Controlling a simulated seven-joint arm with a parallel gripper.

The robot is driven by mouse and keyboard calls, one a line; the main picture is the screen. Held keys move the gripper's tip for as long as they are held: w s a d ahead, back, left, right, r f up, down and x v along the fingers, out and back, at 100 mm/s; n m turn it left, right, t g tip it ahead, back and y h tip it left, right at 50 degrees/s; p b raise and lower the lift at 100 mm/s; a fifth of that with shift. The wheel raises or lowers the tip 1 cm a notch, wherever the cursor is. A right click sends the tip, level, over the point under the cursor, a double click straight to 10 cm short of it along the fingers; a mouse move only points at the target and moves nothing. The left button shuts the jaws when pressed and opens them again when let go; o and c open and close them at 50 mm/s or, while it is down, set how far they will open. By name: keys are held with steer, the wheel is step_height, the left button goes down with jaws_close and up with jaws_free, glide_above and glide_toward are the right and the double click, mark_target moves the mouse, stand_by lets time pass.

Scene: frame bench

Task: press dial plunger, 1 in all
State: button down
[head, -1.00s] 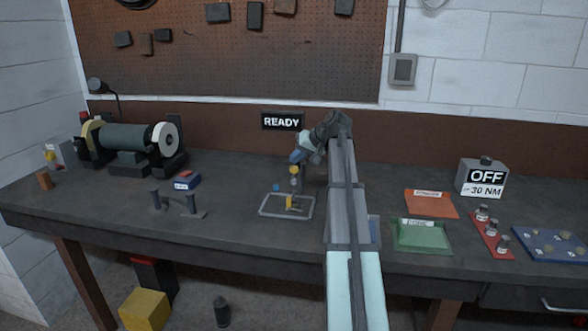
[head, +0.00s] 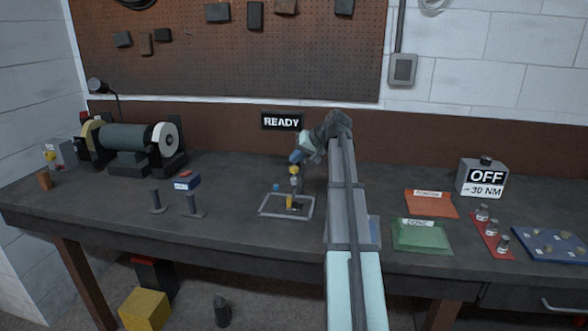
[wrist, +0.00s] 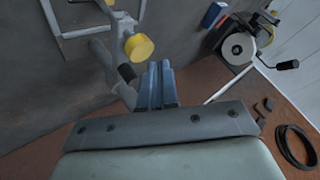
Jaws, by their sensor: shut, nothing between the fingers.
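My gripper (head: 296,158) is shut and empty, its blue fingers pointing down at the middle of the bench. In the wrist view its fingers (wrist: 160,68) are together. A small stand with a round yellow knob (head: 294,170) is just below the fingertips in the head view. In the wrist view the yellow knob (wrist: 139,46) is beside the fingertips, with a visible gap in the picture. I cannot tell which part is the plunger. A yellow upright piece (head: 290,202) stands lower, inside a pale rectangular frame (head: 264,212) on the bench.
A READY sign (head: 282,121) is behind.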

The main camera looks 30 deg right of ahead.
mark_target(294, 167)
steer(key=shift+f, duration=0.15)
steer(key=shift+f, duration=0.3)
steer(key=shift+f, duration=1.2)
stand_by(1.9)
steer(key=shift+r, duration=0.15)
stand_by(0.3)
steer(key=shift+r, duration=1.5)
steer(key=shift+r, duration=0.1)
steer(key=shift+r, duration=2.4)
